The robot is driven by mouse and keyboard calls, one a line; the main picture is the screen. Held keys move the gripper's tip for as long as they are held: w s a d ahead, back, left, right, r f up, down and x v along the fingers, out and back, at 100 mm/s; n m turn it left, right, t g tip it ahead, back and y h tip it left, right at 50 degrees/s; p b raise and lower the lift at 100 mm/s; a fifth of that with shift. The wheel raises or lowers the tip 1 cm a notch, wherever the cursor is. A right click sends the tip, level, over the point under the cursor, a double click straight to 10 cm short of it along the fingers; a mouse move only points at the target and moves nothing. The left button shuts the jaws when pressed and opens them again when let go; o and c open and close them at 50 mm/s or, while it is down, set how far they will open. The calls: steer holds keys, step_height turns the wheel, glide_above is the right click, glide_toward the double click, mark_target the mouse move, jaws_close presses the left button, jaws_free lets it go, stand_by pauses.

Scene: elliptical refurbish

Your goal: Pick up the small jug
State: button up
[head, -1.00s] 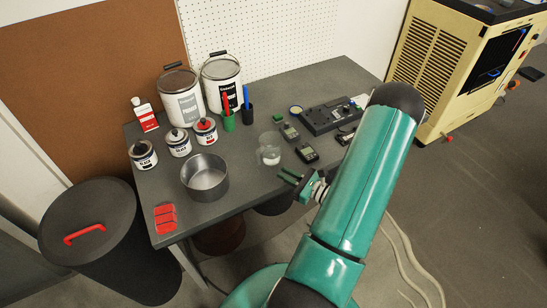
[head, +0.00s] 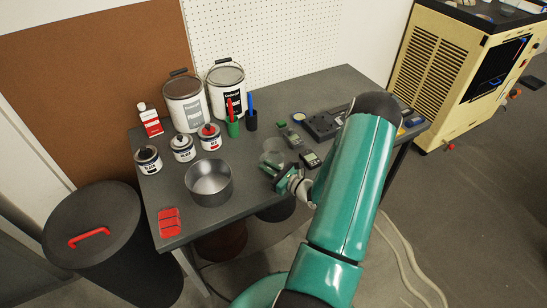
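The small jug (head: 272,154) is a clear, see-through vessel standing upright on the grey workbench (head: 285,88). My gripper (head: 271,174) is at the jug's near side, low over the bench's front part. Its dark green fingers look spread apart, with nothing seen between them. The fingers overlap the jug's lower part in the picture and hide some of it. I cannot tell whether they touch it.
A metal pot (head: 208,182) stands left of the jug. Several paint cans, including a large one (head: 186,103), stand behind. Small meters (head: 310,160) and a black device (head: 322,126) lie to the right. A black bin (head: 92,235) stands left of the bench.

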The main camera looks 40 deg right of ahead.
mark_target(262, 157)
steer(key=w, duration=0.2)
steer(key=shift+w+a, duration=0.2)
steer(key=shift+w, duration=0.1)
jaws_close()
steer(key=shift+r, duration=0.3)
steer(key=shift+r, duration=1.1)
steer(key=s+d+r, duration=0.1)
steer(key=s+r, duration=0.9)
steer(key=s, duration=0.4)
steer(key=shift+d+r, duration=0.15)
steer(key=shift+d, duration=0.15)
